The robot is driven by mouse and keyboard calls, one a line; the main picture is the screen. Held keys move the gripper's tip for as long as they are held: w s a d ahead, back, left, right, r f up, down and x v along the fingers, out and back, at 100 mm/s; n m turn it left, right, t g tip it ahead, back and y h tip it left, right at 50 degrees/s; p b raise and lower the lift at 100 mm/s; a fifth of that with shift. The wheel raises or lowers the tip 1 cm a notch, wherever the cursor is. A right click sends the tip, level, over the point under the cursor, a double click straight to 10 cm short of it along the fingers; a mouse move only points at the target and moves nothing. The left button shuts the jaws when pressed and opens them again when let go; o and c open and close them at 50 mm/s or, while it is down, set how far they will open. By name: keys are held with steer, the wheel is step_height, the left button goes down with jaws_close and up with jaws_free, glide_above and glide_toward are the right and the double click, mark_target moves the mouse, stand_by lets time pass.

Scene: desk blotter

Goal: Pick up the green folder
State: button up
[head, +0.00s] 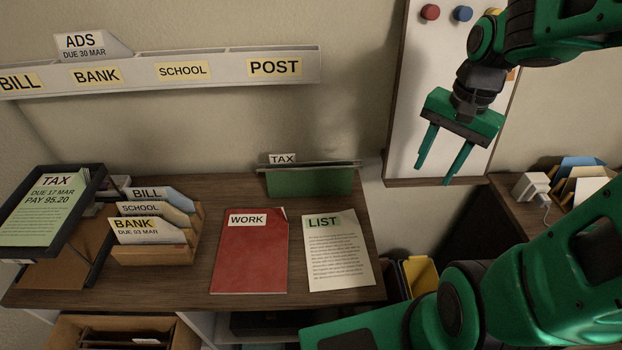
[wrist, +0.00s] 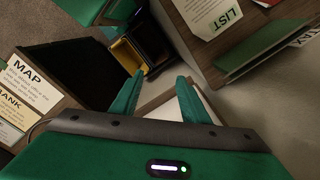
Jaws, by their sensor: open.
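The green folder (head: 310,182) stands upright at the back right of the desk, against the wall, with a white TAX tab sticking up and a grey edge along its top. It also shows at the upper right of the wrist view (wrist: 262,50). My gripper (head: 434,174) is open and empty, with green fingers pointing down. In the head view it hangs in front of the whiteboard, to the right of and apart from the folder. In the wrist view its fingers (wrist: 161,76) have nothing between them.
A red WORK folder (head: 250,258) and a LIST sheet (head: 338,262) lie flat in front. A wooden sorter (head: 150,252) with BILL, SCHOOL and BANK cards stands left, beside a black-framed TAX notice (head: 47,212). A labelled wall rail (head: 215,70) runs above. The whiteboard (head: 415,75) stands behind my gripper.

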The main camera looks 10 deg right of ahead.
steer(key=w+a+f+m+y, duration=0.2)
steer(key=w+a+f+m, duration=0.15)
steer(key=w+a, duration=0.45)
steer(key=m+y, duration=0.2)
steer(key=m, duration=0.4)
glide_toward(335, 175)
steer(key=shift+n, duration=0.25)
steer(key=x, duration=0.7)
steer(key=w+x, duration=0.1)
steer(key=x, duration=0.3)
steer(key=shift+d+f, duration=0.15)
steer(key=shift+d, duration=0.15)
steer(key=c, duration=1)
